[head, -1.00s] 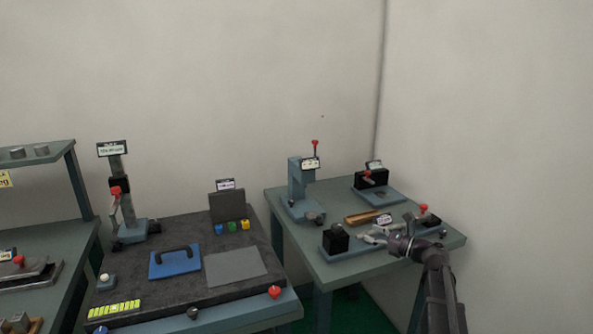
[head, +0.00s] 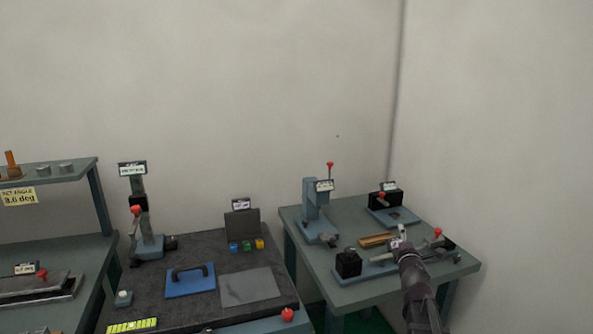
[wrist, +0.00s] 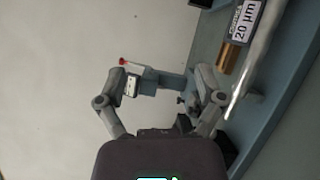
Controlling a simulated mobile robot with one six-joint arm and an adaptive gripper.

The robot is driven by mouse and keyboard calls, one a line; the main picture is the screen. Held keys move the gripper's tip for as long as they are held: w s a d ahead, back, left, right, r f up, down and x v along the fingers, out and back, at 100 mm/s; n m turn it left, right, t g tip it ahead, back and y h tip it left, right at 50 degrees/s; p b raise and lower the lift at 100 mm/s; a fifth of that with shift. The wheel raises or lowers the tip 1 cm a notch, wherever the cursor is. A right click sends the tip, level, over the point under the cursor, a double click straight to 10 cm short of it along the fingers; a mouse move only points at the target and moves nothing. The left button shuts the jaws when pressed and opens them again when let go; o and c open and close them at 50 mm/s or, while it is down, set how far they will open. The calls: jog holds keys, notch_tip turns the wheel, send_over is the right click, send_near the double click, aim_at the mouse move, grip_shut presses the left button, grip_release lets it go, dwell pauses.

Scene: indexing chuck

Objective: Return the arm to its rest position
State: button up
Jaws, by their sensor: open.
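My gripper (head: 398,241) is over the right-hand bench (head: 352,279) in the head view, reaching up from the lower right. Its fingers are small and partly hidden behind my wrist there. In the wrist view my gripper (wrist: 163,85) has its two grey fingers spread wide with nothing between them. Beyond the fingers, the blue press with a red knob (wrist: 147,78) shows small on the bench, against the wall.
The right bench holds a blue upright press (head: 314,212), a black-blocked device (head: 386,200), a brass bar (head: 377,240) and a long fixture with a black block (head: 348,263). A dark surface plate carries a blue handled block (head: 190,282). Walls stand close behind.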

jog(key=s+a+f+m+g+h+p, duration=0.2)
jog(key=s+a+f+m+g+p, duration=0.15)
jog(key=s+f+m+g, duration=0.9)
jog(key=s+a+f+m+g+y+p, duration=0.1)
jog(key=s+a+m+g+y, duration=0.3)
jog(key=s+a, duration=0.8)
jog(key=s+m+g+p, duration=0.1)
jog(key=s+m+g, duration=0.1)
jog(key=m, duration=0.1)
jog(key=shift+f, duration=0.2)
jog(key=shift+a, duration=0.1)
